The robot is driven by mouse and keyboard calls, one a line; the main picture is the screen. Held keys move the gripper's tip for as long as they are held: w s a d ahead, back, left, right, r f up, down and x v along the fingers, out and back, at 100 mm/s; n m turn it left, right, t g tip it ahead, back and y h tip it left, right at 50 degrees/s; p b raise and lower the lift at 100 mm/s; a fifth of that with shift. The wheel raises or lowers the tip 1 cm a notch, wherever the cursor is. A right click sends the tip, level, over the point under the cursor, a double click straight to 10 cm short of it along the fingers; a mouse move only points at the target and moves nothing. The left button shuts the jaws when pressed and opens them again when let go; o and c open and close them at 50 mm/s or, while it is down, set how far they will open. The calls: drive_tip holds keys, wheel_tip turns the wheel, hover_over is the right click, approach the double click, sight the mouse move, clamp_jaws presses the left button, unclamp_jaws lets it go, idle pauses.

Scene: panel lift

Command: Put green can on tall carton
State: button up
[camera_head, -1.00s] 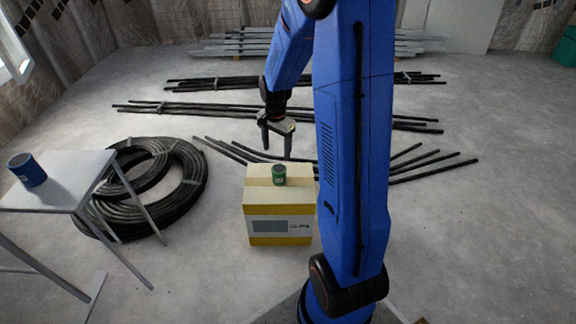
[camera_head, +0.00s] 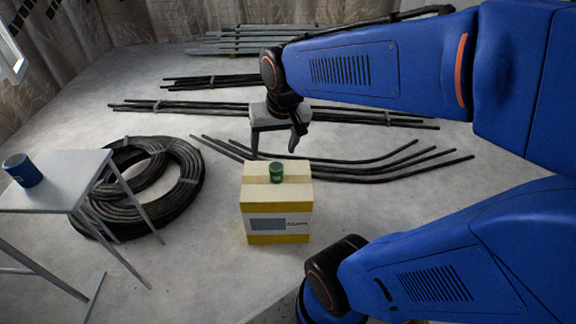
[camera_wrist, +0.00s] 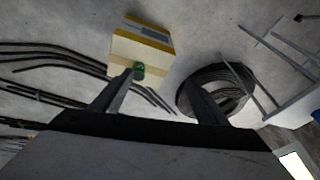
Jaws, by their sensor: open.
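The green can (camera_head: 276,172) stands upright on top of the tall carton (camera_head: 277,222), a cream and yellow box on the floor. In the wrist view the green can (camera_wrist: 139,70) shows on the carton (camera_wrist: 140,45), close to the tip of the left finger in the picture. My gripper (camera_head: 273,154) is open and empty, with its fingers pointing down above and behind the carton. It is apart from the can. In the wrist view my gripper's two fingers (camera_wrist: 162,82) are spread wide with nothing between them.
A grey table (camera_head: 62,192) with a blue can (camera_head: 23,170) on it stands at the left. A coil of black cable (camera_head: 150,178) lies on the floor beside it. Bundles of dark rods (camera_head: 370,168) lie behind the carton.

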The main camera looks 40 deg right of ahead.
drive_tip(key=s+a+r+n+t, duration=0.1)
drive_tip(key=s+n, duration=0.3)
drive_tip(key=s, duration=0.5)
drive_tip(key=shift+s+a+r, duration=0.35)
drive_tip(key=shift+a+r, duration=0.05)
drive_tip(key=shift+a, duration=0.3)
idle(0.4)
